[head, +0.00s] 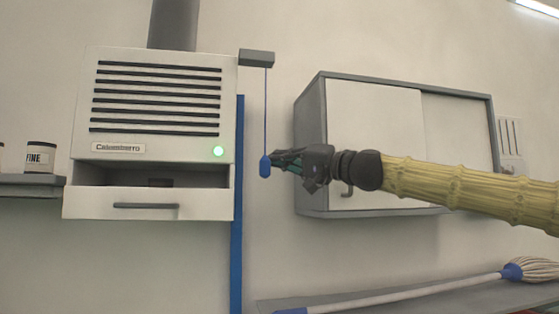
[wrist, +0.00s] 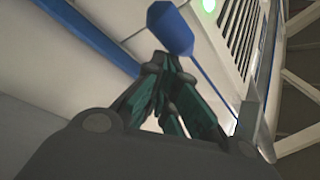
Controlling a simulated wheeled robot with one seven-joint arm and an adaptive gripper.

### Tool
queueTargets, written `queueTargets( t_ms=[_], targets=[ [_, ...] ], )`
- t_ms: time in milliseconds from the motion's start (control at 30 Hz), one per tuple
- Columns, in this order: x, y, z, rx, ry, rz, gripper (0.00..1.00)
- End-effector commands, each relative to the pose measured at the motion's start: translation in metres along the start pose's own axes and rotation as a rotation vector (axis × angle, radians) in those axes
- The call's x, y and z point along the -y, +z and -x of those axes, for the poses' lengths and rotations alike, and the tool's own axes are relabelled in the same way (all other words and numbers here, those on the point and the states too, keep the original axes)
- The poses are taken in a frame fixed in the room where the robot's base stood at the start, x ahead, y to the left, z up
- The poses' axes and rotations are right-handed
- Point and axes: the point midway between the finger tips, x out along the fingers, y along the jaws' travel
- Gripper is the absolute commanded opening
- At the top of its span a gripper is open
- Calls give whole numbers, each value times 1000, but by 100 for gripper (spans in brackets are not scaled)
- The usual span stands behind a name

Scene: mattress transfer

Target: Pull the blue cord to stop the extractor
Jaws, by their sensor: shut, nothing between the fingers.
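The blue cord (head: 266,110) hangs straight down from a grey bracket (head: 257,58) beside the extractor. It ends in a blue pull knob (head: 265,166). The extractor (head: 155,65) is a white wall unit with dark slats, and its green light (head: 218,151) is lit. My gripper (head: 276,160) points left, its fingertips right by the knob. In the wrist view the gripper (wrist: 162,58) is shut with nothing in it. The knob (wrist: 170,28) appears just beyond the fingertips there, with the cord running off to the lower right. I cannot tell whether the fingertips touch the knob.
A grey-framed wall cabinet (head: 375,110) is behind my arm. A blue vertical strip (head: 237,210) runs down the wall beside the extractor. A mop (head: 400,295) lies on a grey surface below. A shelf (head: 30,185) with jars is at the left.

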Motion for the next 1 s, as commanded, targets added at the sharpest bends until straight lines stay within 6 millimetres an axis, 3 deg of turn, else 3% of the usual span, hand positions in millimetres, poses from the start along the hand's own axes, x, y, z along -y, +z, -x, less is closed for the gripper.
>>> queueTargets(
  t_ms=[267, 767, 1000],
  targets=[
    [-16, 11, 3, 2, 1, 0, 0],
    [-17, 11, 4, 3, 1, 0, 0],
    [-20, 10, 25, 3, -1, 0, 0]
  ],
)
